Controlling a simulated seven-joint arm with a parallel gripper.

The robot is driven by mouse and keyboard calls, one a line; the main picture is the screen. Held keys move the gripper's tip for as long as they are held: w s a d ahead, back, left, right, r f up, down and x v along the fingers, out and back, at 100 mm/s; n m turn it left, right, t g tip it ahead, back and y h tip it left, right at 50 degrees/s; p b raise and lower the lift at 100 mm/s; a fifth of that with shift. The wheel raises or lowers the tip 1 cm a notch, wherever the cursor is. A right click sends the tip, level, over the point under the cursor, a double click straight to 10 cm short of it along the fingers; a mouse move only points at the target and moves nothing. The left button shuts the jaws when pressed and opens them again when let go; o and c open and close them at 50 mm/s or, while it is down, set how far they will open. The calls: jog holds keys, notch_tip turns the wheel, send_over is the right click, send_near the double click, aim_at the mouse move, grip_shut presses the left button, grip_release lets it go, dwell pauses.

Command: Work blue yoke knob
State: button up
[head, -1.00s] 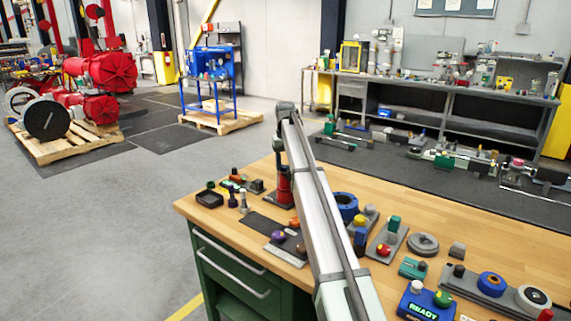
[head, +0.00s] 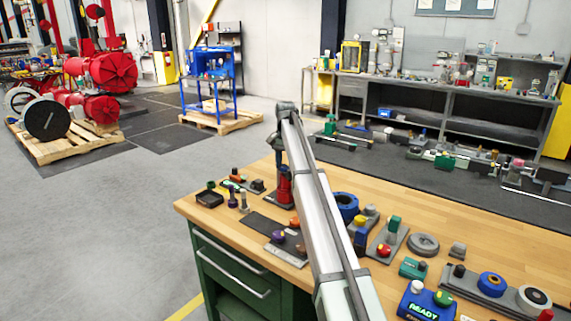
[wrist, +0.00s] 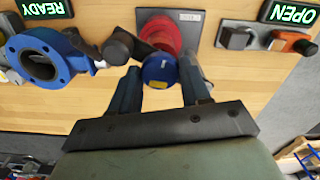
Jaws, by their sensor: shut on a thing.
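The blue knob (wrist: 159,70), with a small yellow mark on it, shows in the middle of the wrist view, in front of a red round body on a grey plate (wrist: 172,18). A dark arm with a black end (wrist: 120,45) stands just left of the knob. My gripper (wrist: 160,72) has one finger on each side of the blue knob and is shut on it. In the head view my arm reaches down to the red yoke unit (head: 284,184) at the bench's far left part. The fingers and the blue knob are not clear there.
In the wrist view a blue flanged ring (wrist: 40,60) stands left and an orange-ended lever (wrist: 292,42) right. READY and OPEN signs sit at the top corners. In the head view, several small fittings crowd the wooden bench (head: 480,220), with clear wood toward its back edge.

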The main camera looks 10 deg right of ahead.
aim_at(286, 166)
dwell(0.4)
jog(key=o, duration=0.8)
jog(key=shift+r, duration=0.2)
notch_tip(286, 166, up, 14)
jog(key=shift+f, duration=0.25)
jog(key=shift+o, duration=0.3)
